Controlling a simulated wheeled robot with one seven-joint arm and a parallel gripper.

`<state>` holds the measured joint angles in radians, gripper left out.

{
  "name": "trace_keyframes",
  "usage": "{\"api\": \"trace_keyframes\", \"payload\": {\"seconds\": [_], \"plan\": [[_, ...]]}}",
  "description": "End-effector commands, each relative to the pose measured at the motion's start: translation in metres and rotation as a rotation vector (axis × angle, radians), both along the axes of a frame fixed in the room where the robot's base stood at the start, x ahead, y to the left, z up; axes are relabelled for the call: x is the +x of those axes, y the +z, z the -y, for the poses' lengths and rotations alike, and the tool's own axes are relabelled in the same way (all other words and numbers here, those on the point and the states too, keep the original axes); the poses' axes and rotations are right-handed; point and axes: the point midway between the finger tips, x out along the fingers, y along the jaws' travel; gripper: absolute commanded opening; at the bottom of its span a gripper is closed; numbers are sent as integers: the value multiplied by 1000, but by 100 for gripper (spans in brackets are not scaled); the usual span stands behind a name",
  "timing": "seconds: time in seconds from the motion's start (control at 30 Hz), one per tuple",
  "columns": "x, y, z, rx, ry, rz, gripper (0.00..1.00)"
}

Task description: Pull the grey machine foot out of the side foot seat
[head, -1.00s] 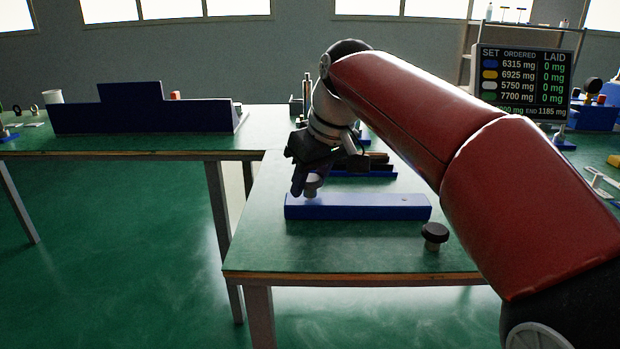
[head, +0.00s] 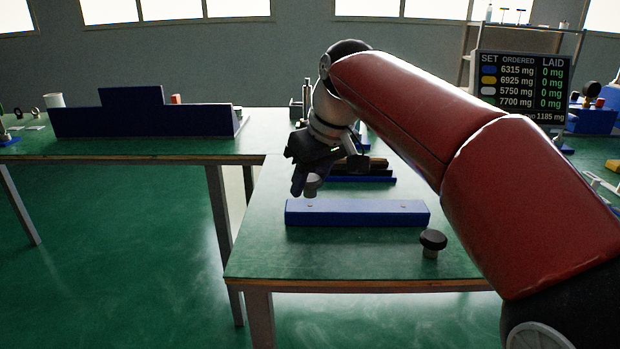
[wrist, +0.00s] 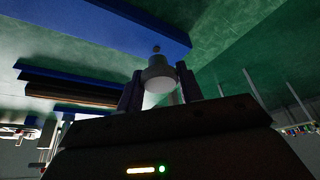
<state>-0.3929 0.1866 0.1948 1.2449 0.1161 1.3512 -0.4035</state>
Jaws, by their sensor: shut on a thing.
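The grey machine foot (wrist: 158,74) is a short round piece held between the two fingers of my gripper (wrist: 160,88) in the wrist view. In the head view the foot (head: 311,184) shows at the tips of my gripper (head: 307,182), just above the left end of a long blue block (head: 360,213). A narrow gap shows between the foot and the block. The block has a small dark hole near its left end, under the foot, and a small mark near its right end. The block also shows in the wrist view (wrist: 130,18).
A black-topped knob-like piece (head: 432,240) stands on the green table (head: 270,255) right of the block. Behind the block is a blue rack with dark bars (head: 362,172). A stepped blue stand (head: 140,115) is on the left table. A display (head: 522,85) stands at right.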

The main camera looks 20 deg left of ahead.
Motion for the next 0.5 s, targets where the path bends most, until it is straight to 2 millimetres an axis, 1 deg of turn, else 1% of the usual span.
{"api": "trace_keyframes", "payload": {"seconds": [0.17, 0.5], "plan": [[0, 6, 0, 1, 0, 1, 11], [0, 31, 0, 1, 0, 1, 11]]}}
